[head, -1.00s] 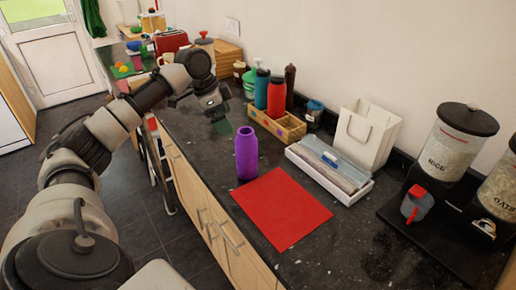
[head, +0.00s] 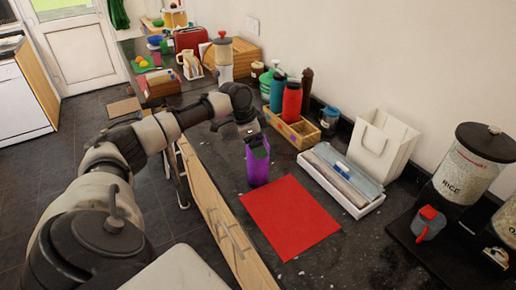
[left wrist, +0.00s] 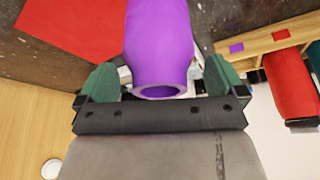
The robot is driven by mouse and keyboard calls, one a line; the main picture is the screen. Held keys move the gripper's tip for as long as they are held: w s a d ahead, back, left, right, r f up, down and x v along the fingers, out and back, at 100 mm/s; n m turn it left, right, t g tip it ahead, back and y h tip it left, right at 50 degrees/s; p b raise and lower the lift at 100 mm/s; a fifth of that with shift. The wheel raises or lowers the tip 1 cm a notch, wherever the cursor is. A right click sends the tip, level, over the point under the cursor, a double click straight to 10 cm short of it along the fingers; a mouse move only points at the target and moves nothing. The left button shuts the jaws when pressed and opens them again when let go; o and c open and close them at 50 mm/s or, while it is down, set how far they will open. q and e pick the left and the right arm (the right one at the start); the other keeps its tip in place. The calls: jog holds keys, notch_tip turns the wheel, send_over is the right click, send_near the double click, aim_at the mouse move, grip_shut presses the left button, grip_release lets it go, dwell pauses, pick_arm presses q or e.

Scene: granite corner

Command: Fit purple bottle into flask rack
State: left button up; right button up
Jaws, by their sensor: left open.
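The purple bottle (head: 257,168) stands upright on the dark counter, at the left corner of the red mat. My left gripper (head: 257,143) is at the top of it. In the left wrist view the open jaws (left wrist: 160,84) have one green finger on either side of the bottle's mouth end (left wrist: 160,50), with gaps visible. The wooden flask rack (head: 303,140) stands behind and to the right, holding a teal bottle (head: 277,93) and a red bottle (head: 291,103). Purple and red squares mark the rack (left wrist: 255,43) in the left wrist view. My right gripper is out of view.
The red mat (head: 290,218) lies flat in front of the bottle. A white tray with a box (head: 340,180), a white bag (head: 380,145) and a rice dispenser (head: 465,165) stand to the right. A blue-lidded jar (head: 329,118) is beside the rack.

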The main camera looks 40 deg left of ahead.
pick_arm(q)
jog(key=shift+w+d+f, duration=0.1)
jog(key=shift+w+f, duration=0.05)
jog(key=shift+f, duration=0.35)
jog(key=c, duration=1.4)
jog(key=shift+o, duration=0.2)
jog(key=shift+r, duration=0.1)
